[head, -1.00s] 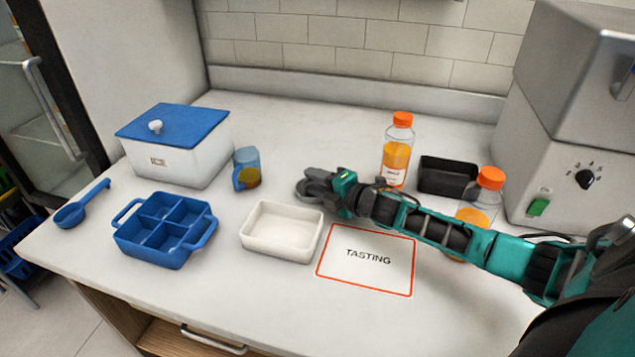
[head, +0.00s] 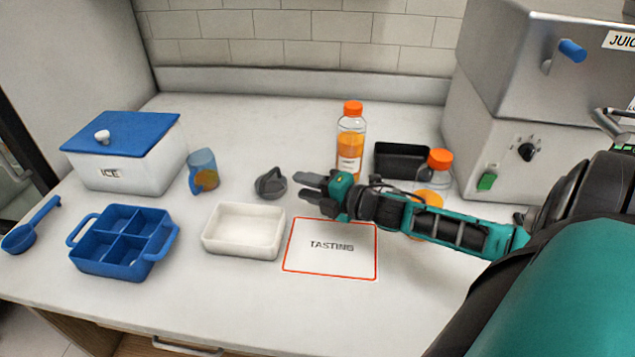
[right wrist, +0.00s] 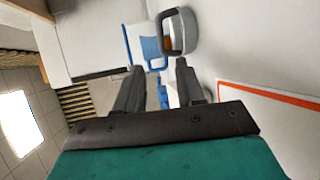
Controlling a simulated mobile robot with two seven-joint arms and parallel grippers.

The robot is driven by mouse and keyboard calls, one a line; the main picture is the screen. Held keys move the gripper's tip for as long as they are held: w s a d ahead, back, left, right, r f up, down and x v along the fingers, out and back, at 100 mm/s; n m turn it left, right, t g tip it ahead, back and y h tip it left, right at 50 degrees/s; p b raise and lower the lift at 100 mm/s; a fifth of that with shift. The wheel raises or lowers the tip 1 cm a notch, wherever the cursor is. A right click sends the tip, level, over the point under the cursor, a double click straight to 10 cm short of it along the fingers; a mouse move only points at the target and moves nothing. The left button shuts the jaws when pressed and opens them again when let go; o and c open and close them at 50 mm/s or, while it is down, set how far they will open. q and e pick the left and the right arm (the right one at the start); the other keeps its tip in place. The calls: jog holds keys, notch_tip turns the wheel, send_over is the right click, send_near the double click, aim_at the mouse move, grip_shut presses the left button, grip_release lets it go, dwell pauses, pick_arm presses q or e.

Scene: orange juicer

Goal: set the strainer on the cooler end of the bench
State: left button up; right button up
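The strainer (head: 270,184) is a small dark grey round piece with a raised loop, standing on the bench behind the white tray. My right gripper (head: 306,187) is just right of it, open and empty, with a small gap between. In the right wrist view the strainer's grey loop (right wrist: 181,31) lies beyond the open fingers (right wrist: 158,68). The cooler (head: 125,163) is a white box marked ICE with a blue lid, at the bench's left end. My left gripper is not in view.
A blue jug (head: 203,172) stands between cooler and strainer. A blue divided caddy (head: 120,240), blue scoop (head: 25,232) and white tray (head: 243,249) are at the front left. An orange-capped bottle (head: 350,140) stands behind my right arm. Bench is clear behind the jug.

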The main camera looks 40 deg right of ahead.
jog(key=shift+v, duration=1.3)
